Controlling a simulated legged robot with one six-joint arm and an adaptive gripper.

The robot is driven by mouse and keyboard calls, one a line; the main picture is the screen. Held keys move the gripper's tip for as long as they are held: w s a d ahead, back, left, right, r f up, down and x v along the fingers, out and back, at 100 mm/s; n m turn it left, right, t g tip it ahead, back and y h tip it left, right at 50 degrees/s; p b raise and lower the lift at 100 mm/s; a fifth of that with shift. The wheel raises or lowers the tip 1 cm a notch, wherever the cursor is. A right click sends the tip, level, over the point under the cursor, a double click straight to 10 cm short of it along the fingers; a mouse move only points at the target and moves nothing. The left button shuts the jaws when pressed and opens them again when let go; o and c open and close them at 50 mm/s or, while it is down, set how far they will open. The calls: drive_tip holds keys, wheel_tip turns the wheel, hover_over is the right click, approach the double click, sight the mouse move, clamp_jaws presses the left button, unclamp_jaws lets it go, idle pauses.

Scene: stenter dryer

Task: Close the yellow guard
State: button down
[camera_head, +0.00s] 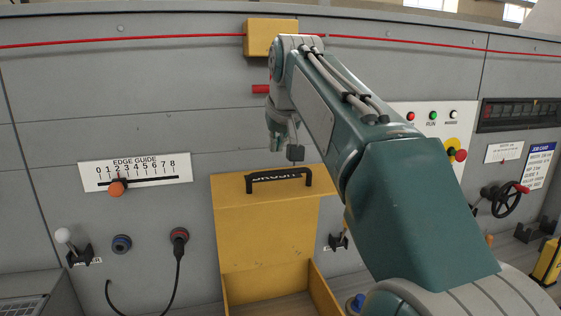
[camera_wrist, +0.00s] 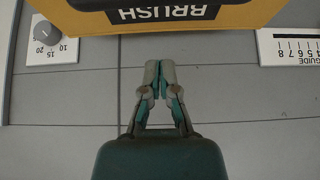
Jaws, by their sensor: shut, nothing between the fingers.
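The yellow guard (camera_head: 262,225) stands raised against the grey machine face, with a black handle (camera_head: 280,176) near its top edge. My gripper (camera_head: 274,145) points down above the handle, partly hidden by my arm. In the wrist view my gripper (camera_wrist: 160,72) is shut and empty, apart from the guard.
An edge guide scale (camera_head: 135,170) with an orange knob is at left. A plugged black cable (camera_head: 179,238) hangs left of the guard. A yellow box (camera_head: 262,36) on a red cord is above. A handwheel (camera_head: 505,200) is at right. A dial (camera_wrist: 48,35) shows in the wrist view.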

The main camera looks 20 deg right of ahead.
sight(276, 178)
drive_tip(key=shift+x, duration=0.95)
drive_tip(key=shift+s+f, duration=0.2)
drive_tip(key=shift+f, duration=0.05)
drive_tip(key=shift+s+f, duration=0.2)
drive_tip(key=shift+s, duration=0.9)
drive_tip(key=shift+s+f, duration=0.25)
drive_tip(key=shift+s, duration=0.3)
